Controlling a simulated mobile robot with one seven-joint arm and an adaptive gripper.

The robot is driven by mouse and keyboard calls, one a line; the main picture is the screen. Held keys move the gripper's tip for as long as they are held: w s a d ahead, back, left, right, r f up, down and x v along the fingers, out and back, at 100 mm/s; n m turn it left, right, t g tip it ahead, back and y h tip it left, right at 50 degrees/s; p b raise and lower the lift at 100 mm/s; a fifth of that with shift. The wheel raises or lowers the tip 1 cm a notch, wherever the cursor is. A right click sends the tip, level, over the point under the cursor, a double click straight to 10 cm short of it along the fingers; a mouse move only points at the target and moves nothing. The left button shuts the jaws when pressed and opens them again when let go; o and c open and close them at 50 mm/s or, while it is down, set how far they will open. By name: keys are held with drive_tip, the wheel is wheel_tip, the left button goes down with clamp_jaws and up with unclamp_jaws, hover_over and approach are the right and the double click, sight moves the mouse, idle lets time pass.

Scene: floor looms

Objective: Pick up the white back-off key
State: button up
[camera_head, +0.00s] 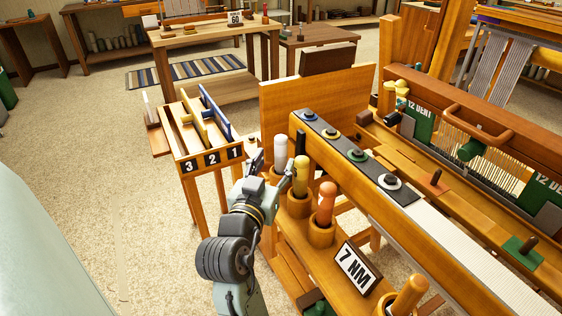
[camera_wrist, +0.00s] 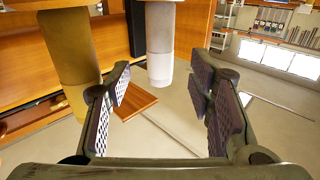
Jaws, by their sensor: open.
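The white back-off key (camera_head: 280,150) stands upright, its rounded pale handle showing above the wooden rail of holders beside the long beam. My gripper (camera_head: 271,172) is open at the near left of this handle, its jaws spread. In the wrist view the white handle (camera_wrist: 160,45) shows upside down, lying ahead between the two open fingers (camera_wrist: 160,85). Its end shows free space on both sides, and I see no finger closed on it. The lower part of the key is hidden in the head view by my gripper and the holder.
A yellow-tan handle (camera_head: 301,175) stands close to the right of my gripper, with an orange one (camera_head: 327,200) nearer. A "7 NM" sign (camera_head: 357,268) is in front. The numbered rack (camera_head: 205,160) stands left.

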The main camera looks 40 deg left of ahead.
sight(279, 154)
drive_tip(key=x, duration=0.6)
drive_tip(key=shift+p, duration=0.3)
drive_tip(key=shift+c, duration=0.3)
clamp_jaws()
